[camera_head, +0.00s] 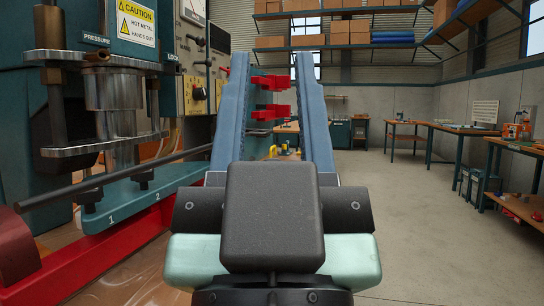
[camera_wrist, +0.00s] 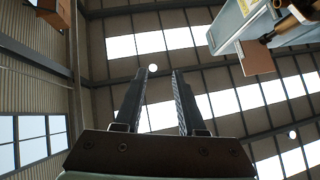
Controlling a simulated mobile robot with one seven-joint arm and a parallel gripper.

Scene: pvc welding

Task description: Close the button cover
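My gripper (camera_head: 271,58) is in the middle of the head view, seen from behind, with its two long fingers pointing up and away from the camera. The wrist view also shows my gripper (camera_wrist: 161,71), its dark fingers apart with nothing between them, against the roof. The welding machine (camera_head: 104,90) fills the left of the head view. I cannot make out the button cover; the panel is partly hidden behind the left finger.
A metal rod (camera_head: 110,180) juts across the machine's teal base plate (camera_head: 130,196), above a red frame (camera_head: 100,252). Red parts (camera_head: 270,83) show beyond my fingers. Workbenches (camera_head: 460,129) line the right wall. The concrete floor (camera_head: 430,210) on the right is clear.

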